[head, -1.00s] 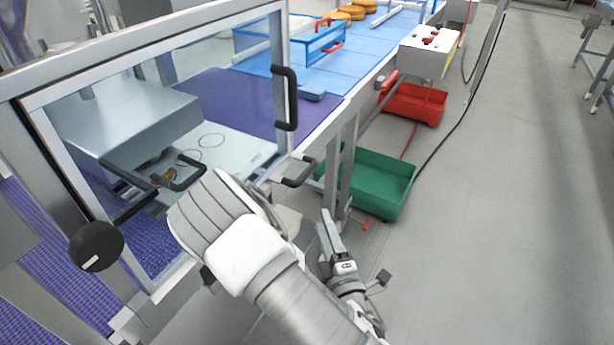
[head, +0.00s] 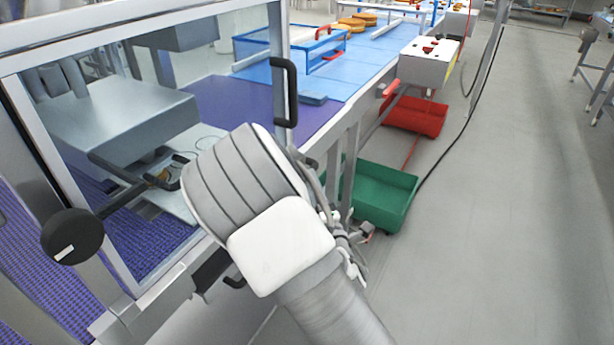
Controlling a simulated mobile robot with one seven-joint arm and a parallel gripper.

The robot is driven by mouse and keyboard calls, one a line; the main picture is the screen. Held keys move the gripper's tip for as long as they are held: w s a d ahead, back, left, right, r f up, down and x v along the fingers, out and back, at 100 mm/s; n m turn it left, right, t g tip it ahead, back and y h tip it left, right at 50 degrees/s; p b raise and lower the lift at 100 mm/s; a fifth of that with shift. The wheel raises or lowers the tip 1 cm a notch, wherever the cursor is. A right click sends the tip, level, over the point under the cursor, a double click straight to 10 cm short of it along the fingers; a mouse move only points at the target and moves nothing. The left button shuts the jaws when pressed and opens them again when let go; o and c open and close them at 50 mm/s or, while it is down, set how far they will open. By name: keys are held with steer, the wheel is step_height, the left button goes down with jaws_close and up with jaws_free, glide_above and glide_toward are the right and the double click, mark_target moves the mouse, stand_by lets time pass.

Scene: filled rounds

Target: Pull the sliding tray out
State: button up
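The sliding tray appears to be the pale, flat plate (head: 176,203) inside the machine, below the grey metal box. I see only part of it through the clear door; my forearm and wrist cover its right side. A black handle (head: 183,172) shows behind the door near the plate; I cannot tell whether it belongs to it. My large grey and white arm links fill the lower middle. Only some grey parts and cables of my wrist or gripper (head: 352,250) show past the arm's right edge. The fingers are hidden, so I cannot see whether they touch anything.
The framed clear door has a tall black handle (head: 285,92) and a round black knob (head: 72,236). A green bin (head: 384,197) and a red bin (head: 415,117) stand on the floor beside the conveyor. The grey floor at right is free.

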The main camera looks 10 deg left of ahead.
steer(key=shift+x, duration=2)
steer(key=shift+c, duration=0.4)
jaws_close()
